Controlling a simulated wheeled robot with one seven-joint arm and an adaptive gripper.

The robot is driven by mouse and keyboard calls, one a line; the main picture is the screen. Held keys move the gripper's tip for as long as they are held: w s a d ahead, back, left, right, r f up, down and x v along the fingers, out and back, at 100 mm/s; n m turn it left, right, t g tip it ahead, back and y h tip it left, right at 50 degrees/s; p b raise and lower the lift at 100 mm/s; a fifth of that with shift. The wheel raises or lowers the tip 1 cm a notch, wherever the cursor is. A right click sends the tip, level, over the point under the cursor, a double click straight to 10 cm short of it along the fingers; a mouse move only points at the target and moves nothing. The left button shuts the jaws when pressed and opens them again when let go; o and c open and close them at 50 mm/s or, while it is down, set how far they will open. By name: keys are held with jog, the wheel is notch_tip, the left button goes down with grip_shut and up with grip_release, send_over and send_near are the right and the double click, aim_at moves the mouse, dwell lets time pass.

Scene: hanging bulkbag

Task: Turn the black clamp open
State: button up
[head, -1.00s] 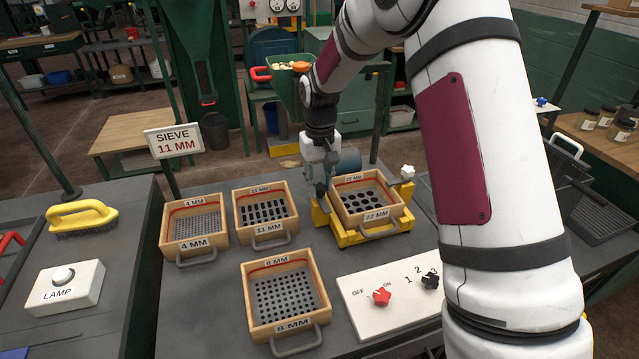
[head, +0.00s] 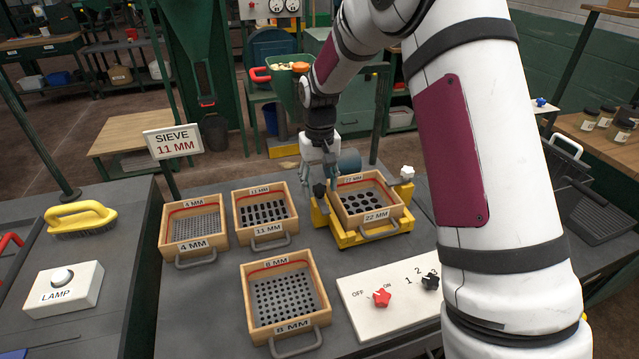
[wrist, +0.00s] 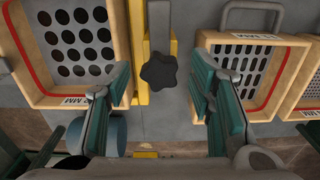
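The black clamp is a dark star-shaped knob (head: 319,191) on the left side of the yellow frame (head: 345,240). The 22 mm sieve (head: 368,217) sits in that frame. In the wrist view the black clamp (wrist: 158,72) shows between my two fingers, with gaps on both sides. My gripper (wrist: 162,85) is open and empty. In the head view my gripper (head: 322,178) is just above and behind the clamp, and its fingertips are hard to make out. A white clamp knob (head: 407,172) is on the frame's right side.
The 11 mm sieve (head: 268,231) stands left of the frame, with the 4 mm sieve (head: 194,243) beyond it. The 8 mm sieve (head: 285,326) is in front. A switch panel (head: 390,298) has red and black knobs. A sign (head: 173,142) reads SIEVE 11 MM.

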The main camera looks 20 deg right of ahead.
aim_at(319, 187)
notch_tip(319, 187, up, 12)
dwell(0.6)
